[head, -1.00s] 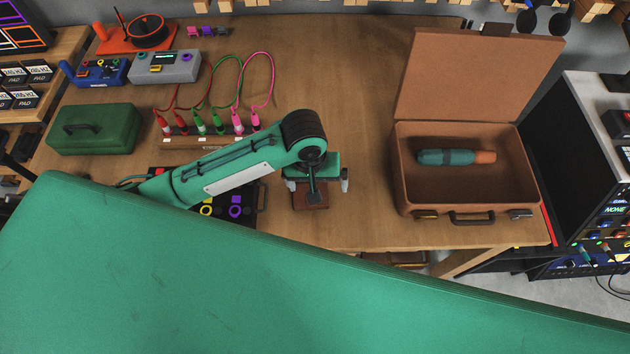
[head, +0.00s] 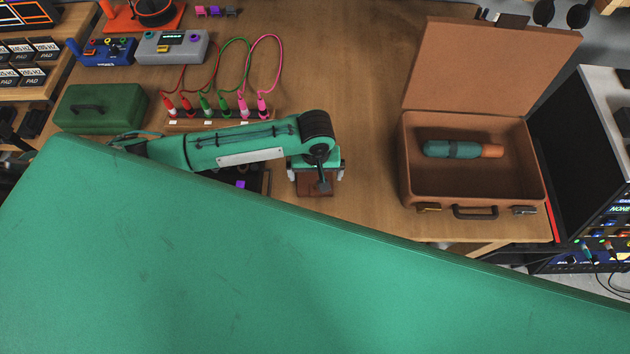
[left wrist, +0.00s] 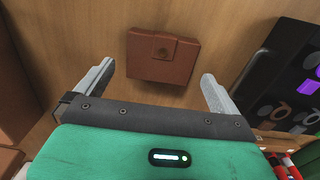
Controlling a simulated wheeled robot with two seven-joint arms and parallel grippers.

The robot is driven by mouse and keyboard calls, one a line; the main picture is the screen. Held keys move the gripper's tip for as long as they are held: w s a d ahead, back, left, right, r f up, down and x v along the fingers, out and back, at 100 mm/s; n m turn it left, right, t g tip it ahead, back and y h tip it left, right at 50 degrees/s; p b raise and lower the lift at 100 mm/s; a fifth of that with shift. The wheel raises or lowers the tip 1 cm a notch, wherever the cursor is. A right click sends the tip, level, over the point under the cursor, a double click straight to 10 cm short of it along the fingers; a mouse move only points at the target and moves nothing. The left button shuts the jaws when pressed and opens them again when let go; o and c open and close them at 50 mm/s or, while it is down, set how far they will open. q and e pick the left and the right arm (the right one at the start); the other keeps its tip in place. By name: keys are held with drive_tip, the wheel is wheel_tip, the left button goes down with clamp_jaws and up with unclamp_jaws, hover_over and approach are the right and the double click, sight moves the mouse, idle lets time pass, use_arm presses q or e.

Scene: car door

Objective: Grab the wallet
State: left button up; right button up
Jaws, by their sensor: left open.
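The brown wallet (left wrist: 163,57) lies flat on the wooden table, its clasp flap showing in the left wrist view. In the head view the wallet (head: 315,190) is partly hidden under my left gripper (head: 316,172). In the left wrist view my left gripper (left wrist: 158,90) is open, one grey finger on each side, with the wallet ahead between and just beyond the fingertips. No finger visibly touches it. My right gripper does not show.
An open brown case (head: 470,186) with a teal and orange cylinder (head: 463,149) stands at the right. A green box (head: 100,108) and a row of coloured plugs (head: 220,115) stand at the left. A black panel (left wrist: 285,75) lies beside the wallet. Bare table (head: 370,150) lies between wallet and case.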

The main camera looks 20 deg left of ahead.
sight(315, 182)
use_arm(q)
wheel_tip(315, 182, down, 4)
drive_tip(key=shift+a+f+p, duration=0.1)
drive_tip(key=shift+f+p, duration=0.15)
drive_tip(key=shift+p, duration=0.2)
drive_tip(key=shift+c, duration=0.2)
drive_tip(key=c, duration=0.7)
drive_tip(key=shift+r, duration=0.15)
